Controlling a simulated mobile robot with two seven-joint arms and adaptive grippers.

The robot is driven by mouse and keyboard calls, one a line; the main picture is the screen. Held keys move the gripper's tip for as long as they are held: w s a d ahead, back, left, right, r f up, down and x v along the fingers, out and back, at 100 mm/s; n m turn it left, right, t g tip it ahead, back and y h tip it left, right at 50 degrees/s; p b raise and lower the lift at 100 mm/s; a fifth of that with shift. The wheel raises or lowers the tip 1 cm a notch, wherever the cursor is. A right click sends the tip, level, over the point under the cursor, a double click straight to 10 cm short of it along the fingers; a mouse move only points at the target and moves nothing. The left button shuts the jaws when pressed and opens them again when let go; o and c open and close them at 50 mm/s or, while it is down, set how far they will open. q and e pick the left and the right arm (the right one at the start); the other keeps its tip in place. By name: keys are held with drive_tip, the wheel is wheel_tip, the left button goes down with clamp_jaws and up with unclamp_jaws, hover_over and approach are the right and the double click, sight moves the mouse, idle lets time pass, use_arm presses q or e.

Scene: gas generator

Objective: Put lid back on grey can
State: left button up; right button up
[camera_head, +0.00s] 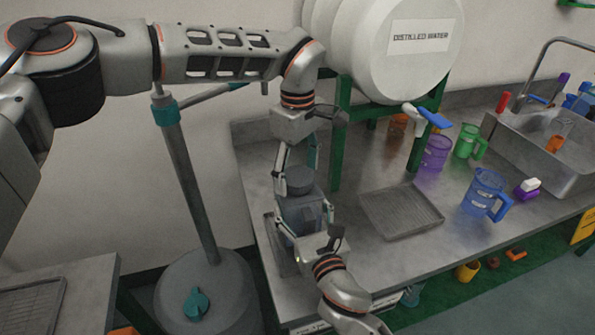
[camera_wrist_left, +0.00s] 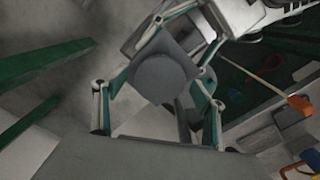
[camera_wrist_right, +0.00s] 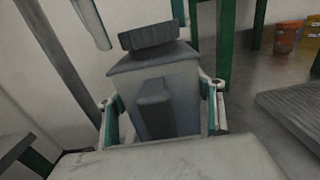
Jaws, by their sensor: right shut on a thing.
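The grey can (camera_head: 300,212) stands upright at the left end of the bench. Its round dark grey lid (camera_head: 300,181) sits on top of the can; in the right wrist view the lid (camera_wrist_right: 148,37) looks level on the neck, though whether it is fully seated cannot be told. My right gripper (camera_head: 304,228) is shut on the can, its fingers along both sides of the body (camera_wrist_right: 185,85). My left gripper (camera_head: 296,170) is open above the can, fingers pointing down; in the right wrist view they stand on either side of the lid, apart from it.
A ribbed grey tray (camera_head: 400,210) lies right of the can. A blue jug (camera_head: 485,190), purple beaker (camera_head: 437,152) and green jug (camera_head: 468,140) stand farther right, near the sink (camera_head: 530,130). A green stand post (camera_head: 342,135) rises close behind the can, under the distilled water tank (camera_head: 400,60).

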sight(311, 229)
use_arm(q)
wheel_tip(311, 229, up, 12)
idle(0.7)
use_arm(e)
drive_tip(key=o, duration=2.3)
drive_tip(key=shift+c, duration=0.2)
drive_tip(key=v, duration=1.2)
